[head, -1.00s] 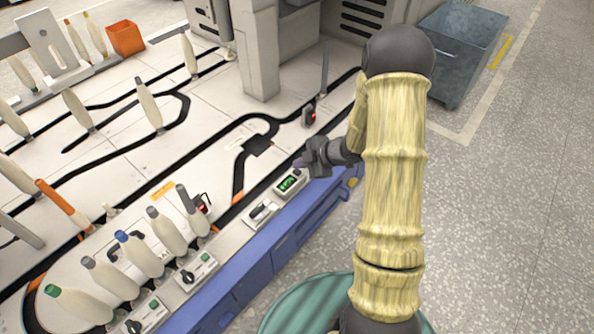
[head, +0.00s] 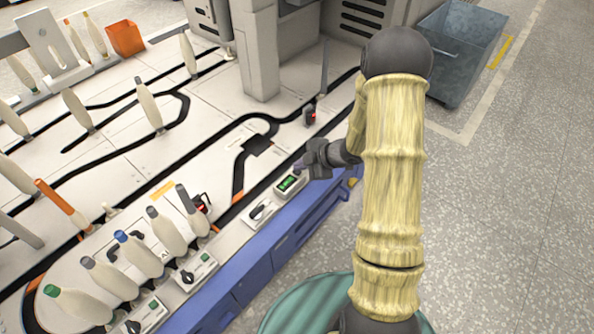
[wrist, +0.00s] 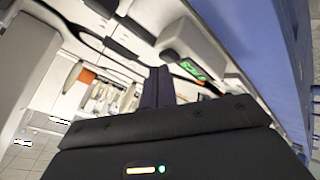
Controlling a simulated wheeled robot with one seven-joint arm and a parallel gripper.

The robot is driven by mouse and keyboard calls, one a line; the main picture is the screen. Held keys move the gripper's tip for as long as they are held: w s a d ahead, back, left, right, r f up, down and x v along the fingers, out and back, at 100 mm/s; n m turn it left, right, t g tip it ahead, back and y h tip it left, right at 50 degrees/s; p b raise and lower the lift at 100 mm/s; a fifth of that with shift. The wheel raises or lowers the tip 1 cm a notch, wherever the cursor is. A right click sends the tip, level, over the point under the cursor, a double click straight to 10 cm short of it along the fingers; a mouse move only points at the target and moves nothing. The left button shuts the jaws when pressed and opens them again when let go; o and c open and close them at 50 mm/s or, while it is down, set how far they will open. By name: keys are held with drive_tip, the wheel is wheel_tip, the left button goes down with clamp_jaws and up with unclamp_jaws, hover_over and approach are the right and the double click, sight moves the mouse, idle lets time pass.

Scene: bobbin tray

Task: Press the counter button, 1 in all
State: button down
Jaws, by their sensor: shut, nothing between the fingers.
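The counter (head: 289,185) is a small pale box with a green lit display, on the front edge of the white machine bed. It also shows in the wrist view (wrist: 184,45), where the green digits are too blurred to read. My gripper (head: 300,165) is shut and empty, with its fingertips by the far right end of the counter. Its dark fingers (wrist: 158,86) are closed together in the wrist view, and the counter is up and to the right of them.
A switch box (head: 262,211) sits beside the counter on the left. A small dark device with a red light (head: 310,115) stands behind my gripper. Several upright bobbins fill the bed to the left. A grey bin (head: 465,50) stands on the floor at the right.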

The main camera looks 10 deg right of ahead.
sight(301, 172)
drive_tip(key=shift+f, duration=0.45)
idle(1.0)
drive_tip(key=shift+r+p, duration=0.8)
drive_tip(key=shift+r, duration=0.1)
drive_tip(key=shift+r, duration=0.1)
wheel_tip(301, 172, up, 5)
drive_tip(key=p, duration=0.5)
idle(0.6)
